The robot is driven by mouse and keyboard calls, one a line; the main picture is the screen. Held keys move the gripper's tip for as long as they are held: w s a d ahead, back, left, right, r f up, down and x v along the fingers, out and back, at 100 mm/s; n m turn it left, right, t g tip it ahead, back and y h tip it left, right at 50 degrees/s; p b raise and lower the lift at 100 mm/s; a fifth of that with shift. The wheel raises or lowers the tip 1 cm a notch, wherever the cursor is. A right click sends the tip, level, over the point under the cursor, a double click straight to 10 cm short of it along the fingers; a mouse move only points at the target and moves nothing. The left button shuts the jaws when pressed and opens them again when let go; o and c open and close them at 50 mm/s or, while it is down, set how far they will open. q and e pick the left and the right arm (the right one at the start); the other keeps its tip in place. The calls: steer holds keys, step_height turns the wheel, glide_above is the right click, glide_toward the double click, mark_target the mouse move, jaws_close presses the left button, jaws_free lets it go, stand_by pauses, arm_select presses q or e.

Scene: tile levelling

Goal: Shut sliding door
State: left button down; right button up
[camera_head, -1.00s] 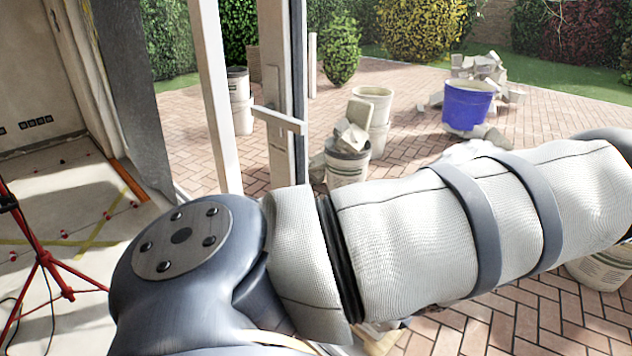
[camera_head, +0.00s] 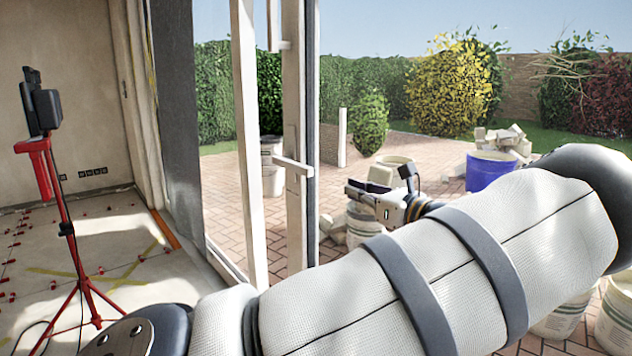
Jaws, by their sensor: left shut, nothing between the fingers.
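The sliding door shows as upright pale frame members left of centre. Its stile (camera_head: 298,215) carries a pale lever handle (camera_head: 291,166). A second pale upright (camera_head: 250,150) stands just left of it. To the right of the stile the view runs clear to the patio, so the door looks open. My left gripper (camera_head: 352,191) shows beyond my large pale arm, right of the stile, with its fingers pointing left towards it. It is shut and empty, and appears apart from the handle. My arm hides the lower door and track. My right gripper is not in view.
A red tripod (camera_head: 68,230) with a dark device stands on the indoor floor at left. A blue bucket (camera_head: 488,171), rubble (camera_head: 508,140) and several white buckets (camera_head: 362,228) stand on the brick patio. Some lie close behind my arm and gripper.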

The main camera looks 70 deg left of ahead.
mark_target(312, 175)
arm_select(q)
steer(key=p+x, duration=0.1)
steer(key=x, duration=1)
steer(key=shift+s+a, duration=0.1)
steer(key=shift+a, duration=0.15)
steer(key=shift+a, duration=0.1)
